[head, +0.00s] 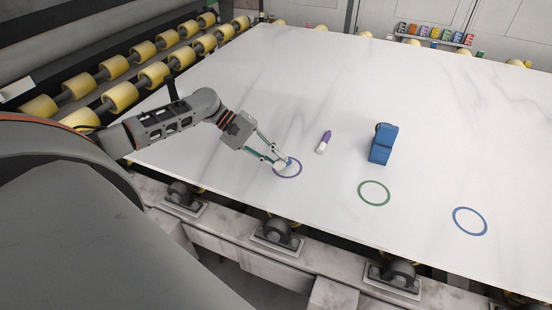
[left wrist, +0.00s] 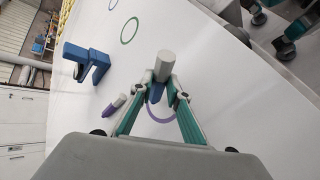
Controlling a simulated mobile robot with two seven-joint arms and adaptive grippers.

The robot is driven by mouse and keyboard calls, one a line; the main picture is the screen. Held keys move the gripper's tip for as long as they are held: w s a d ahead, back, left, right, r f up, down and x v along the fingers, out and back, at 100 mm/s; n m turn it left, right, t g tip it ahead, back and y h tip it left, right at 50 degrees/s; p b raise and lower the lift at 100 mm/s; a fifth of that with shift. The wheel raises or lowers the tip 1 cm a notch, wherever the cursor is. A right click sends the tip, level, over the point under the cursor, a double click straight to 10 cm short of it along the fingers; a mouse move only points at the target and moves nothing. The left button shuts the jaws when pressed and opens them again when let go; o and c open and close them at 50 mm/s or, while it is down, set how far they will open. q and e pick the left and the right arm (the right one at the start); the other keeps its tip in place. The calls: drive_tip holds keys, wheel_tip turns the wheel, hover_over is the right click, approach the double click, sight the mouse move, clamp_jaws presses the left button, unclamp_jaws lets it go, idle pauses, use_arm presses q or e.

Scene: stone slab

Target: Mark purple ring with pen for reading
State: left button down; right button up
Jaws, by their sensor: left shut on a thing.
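My left gripper (head: 282,161) is shut on a blue and whitish pen (head: 289,160), right at the purple ring (head: 301,169) drawn on the white slab. The purple ring (left wrist: 164,122) shows partly behind the fingers. I cannot tell whether the pen touches the slab. A second pen, purple and white (head: 324,142), lies on the slab right of the ring.
A green ring (head: 374,205) and a blue ring (head: 470,234) are drawn farther right. Yellow rollers (head: 120,97) line the left edge. A rack of colored items (head: 435,34) is at the back.

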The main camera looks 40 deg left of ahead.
use_arm(q)
drive_tip(key=shift+f, duration=0.45)
idle(0.4)
drive_tip(key=shift+f+p, duration=0.1)
drive_tip(key=shift+p, duration=0.35)
idle(1.9)
drive_tip(key=shift+s+d+p, duration=0.15)
drive_tip(key=shift+s+p, duration=0.35)
drive_tip(key=shift+p, duration=0.7)
idle(0.6)
drive_tip(key=shift+s+d+p, duration=0.1)
drive_tip(key=shift+s+p, duration=0.3)
drive_tip(key=shift+p, duration=0.35)
idle(0.5)
drive_tip(key=shift+s+d, duration=0.15)
drive_tip(key=shift+s, duration=0.4)
idle(1.1)
